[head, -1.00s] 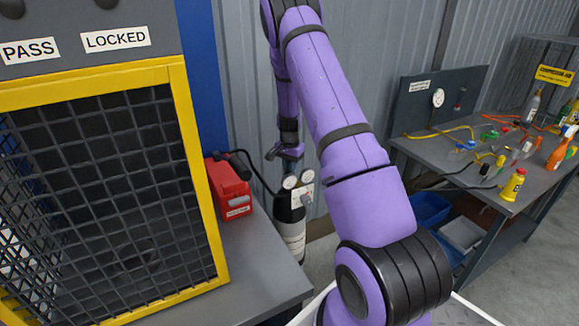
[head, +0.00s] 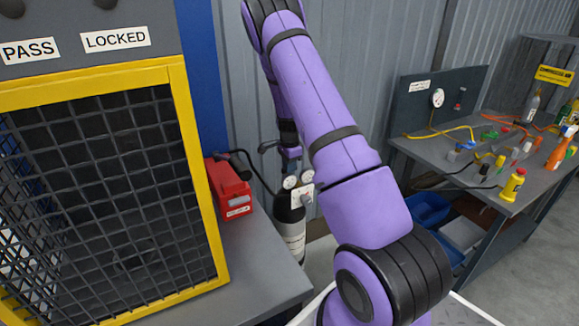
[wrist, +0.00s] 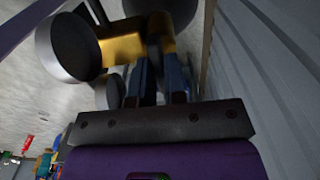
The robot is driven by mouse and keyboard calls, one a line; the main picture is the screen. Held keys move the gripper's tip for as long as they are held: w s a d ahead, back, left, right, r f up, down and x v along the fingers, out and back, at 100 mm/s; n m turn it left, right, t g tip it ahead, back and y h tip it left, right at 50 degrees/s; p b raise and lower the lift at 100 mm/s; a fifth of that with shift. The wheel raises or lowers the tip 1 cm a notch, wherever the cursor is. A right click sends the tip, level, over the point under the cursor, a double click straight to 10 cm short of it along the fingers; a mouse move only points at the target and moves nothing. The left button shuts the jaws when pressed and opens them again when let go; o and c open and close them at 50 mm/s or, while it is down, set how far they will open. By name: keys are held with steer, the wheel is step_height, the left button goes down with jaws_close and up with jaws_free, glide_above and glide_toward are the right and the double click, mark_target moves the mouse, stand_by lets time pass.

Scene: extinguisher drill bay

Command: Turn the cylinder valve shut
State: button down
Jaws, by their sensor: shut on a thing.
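The black gas cylinder (head: 289,222) stands upright between the red box and the bench, with two gauges (head: 290,181) and a pale plate at its top. My gripper (head: 291,163) points down onto the valve at the top of it. In the wrist view, the brass valve body (wrist: 122,48) lies just beyond my fingers (wrist: 162,78), with a round gauge (wrist: 70,46) beside it. The fingers are shut on the valve. The part between them is dark and blurred, so its turn position cannot be told.
A yellow-framed mesh cage (head: 196,180) and a red box (head: 229,187) stand on the grey table (head: 258,262) at left. A corrugated wall is close behind the cylinder. A workbench (head: 475,190) with bottles and tools stands at right.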

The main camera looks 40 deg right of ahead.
stand_by(0.3)
steer(key=c, duration=1.2)
jaws_free()
steer(key=shift+o, duration=0.2)
steer(key=shift+r, duration=0.15)
step_height(320, 180, up, 10)
steer(key=shift+r, duration=0.25)
steer(key=shift+a+r, duration=0.1)
steer(key=s+a+r+n+t, duration=0.1)
steer(key=s+a+r+n, duration=0.25)
steer(key=a+r, duration=0.3)
steer(key=s+a+r+n+t+y, duration=0.1)
steer(key=s+a+r+n, duration=0.25)
steer(key=a+r, duration=0.35)
steer(key=s+a+r+n+t, duration=0.1)
steer(key=s+a+r+n, duration=0.1)
steer(key=s+a+r, duration=0.45)
steer(key=s+a+r+n, duration=0.2)
steer(key=s+a+n, duration=0.1)
steer(key=s, duration=0.3)
steer(key=s+a+r+n+t, duration=0.1)
steer(key=s+a+r+n, duration=0.2)
steer(key=s+n, duration=0.2)
steer(key=s+a+r+n+t+h, duration=0.1)
steer(key=s+a+n, duration=0.3)
steer(key=s, duration=0.5)
steer(key=shift+r, duration=0.75)
